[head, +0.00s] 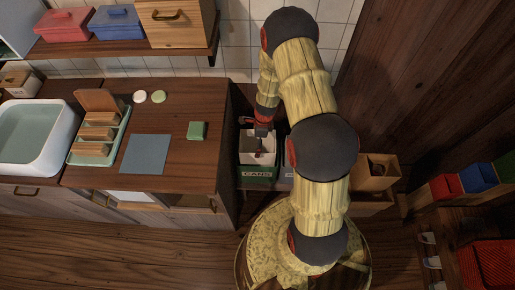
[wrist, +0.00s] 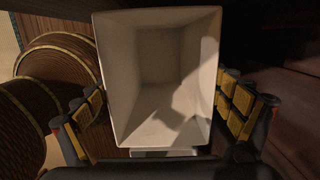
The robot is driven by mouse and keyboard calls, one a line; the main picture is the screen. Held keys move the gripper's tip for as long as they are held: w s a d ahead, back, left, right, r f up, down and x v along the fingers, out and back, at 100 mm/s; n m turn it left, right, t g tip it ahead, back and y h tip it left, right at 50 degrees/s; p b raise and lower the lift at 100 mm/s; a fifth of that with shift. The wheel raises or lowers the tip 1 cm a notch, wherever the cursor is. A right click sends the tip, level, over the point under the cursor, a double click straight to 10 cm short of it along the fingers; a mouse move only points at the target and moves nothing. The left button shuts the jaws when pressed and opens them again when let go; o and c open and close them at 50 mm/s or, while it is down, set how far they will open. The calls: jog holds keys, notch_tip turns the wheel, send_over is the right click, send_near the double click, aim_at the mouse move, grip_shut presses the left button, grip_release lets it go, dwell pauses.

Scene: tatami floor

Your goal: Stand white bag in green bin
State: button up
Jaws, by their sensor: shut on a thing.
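The white bag (wrist: 155,60) is a pale, open-topped, empty box shape seen from above in the wrist view. My gripper (wrist: 160,97) has a yellow-padded finger on each side of it and is shut on it. In the head view the white bag (head: 255,150) hangs below my gripper (head: 262,132), at the mouth of the green bin (head: 259,174), whose front is lettered CANS. I cannot tell whether the bag's base touches the bin's floor. The green bin is not clear in the wrist view.
Another bin (head: 287,174) stands right of the green one, partly hidden by my arm. A wooden box (head: 377,170) is further right. The counter (head: 185,173) edge rises close on the left. Dark wall panels stand on the right.

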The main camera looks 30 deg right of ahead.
jog(key=shift+f+b, duration=0.85)
jog(key=shift+f, duration=1.25)
jog(key=o, duration=1.1)
jog(key=shift+c, duration=0.2)
